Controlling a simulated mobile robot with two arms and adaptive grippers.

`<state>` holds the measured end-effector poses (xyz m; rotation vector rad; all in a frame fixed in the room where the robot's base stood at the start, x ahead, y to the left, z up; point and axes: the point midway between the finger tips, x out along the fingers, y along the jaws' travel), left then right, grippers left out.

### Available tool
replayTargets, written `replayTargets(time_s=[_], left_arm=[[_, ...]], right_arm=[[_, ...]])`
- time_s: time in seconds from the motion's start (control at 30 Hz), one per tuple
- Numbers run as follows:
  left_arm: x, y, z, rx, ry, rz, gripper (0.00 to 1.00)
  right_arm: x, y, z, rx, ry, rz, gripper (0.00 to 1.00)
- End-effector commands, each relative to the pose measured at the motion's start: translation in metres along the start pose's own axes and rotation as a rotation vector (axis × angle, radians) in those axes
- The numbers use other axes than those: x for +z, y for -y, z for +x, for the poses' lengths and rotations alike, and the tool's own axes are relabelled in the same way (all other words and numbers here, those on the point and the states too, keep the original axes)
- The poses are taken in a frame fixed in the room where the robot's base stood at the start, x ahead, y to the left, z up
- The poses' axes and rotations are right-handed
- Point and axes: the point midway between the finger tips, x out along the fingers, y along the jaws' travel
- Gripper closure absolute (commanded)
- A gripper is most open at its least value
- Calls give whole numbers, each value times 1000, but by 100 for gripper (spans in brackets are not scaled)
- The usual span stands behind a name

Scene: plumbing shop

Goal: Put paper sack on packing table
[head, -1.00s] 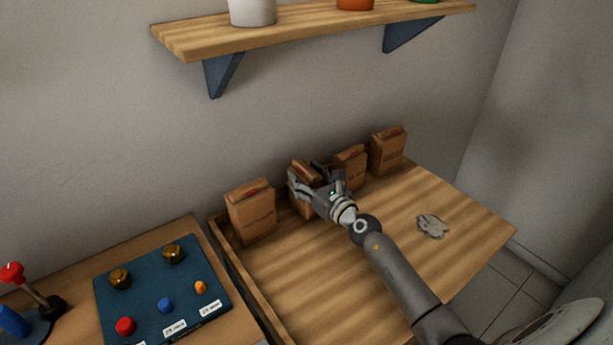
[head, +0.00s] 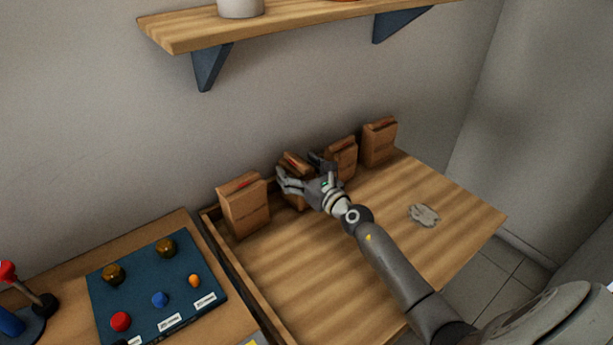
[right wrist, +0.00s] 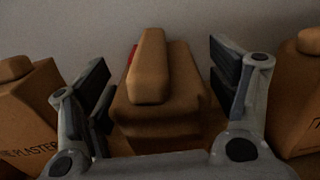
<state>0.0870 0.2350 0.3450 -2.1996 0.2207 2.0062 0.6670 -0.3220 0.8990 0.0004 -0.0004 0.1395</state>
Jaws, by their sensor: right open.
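Several brown paper sacks stand in a row along the back of a wooden table (head: 330,260). My right gripper (head: 305,175) is open at the second sack from the left (head: 294,162), with its fingers on either side. In the right wrist view that sack (right wrist: 160,95) stands between the two open fingers (right wrist: 165,90), with gaps on both sides, and appears a little tilted. Other sacks are the leftmost one (head: 244,207), one just right of the gripper (head: 342,160) and the rightmost one (head: 379,142). My left gripper is not in view.
A grey flat patch (head: 423,214) lies on the table's right part. A blue panel with knobs (head: 140,290) sits on a bench at left. A wooden shelf (head: 300,25) hangs on the wall above. The table's front middle is clear.

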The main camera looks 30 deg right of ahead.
Motion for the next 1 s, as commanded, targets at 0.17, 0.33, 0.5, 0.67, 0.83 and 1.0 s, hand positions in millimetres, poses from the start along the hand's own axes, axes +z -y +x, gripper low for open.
replayTargets(time_s=[0.17, 0.33, 0.5, 0.67, 0.83, 1.0], left_arm=[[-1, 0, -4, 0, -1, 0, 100], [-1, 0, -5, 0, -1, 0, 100], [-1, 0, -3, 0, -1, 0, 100], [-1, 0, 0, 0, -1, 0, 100], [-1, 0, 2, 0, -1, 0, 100], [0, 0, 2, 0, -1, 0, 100]], right_arm=[[0, 0, -20, 0, -2, 0, 20], [0, 0, -52, 0, -2, -1, 20], [-1, 0, -83, 1, -3, -2, 20], [-1, 0, -105, 0, -1, 0, 20], [0, 0, -117, -1, 0, -1, 20], [1, 0, -120, 0, 1, 0, 20]])
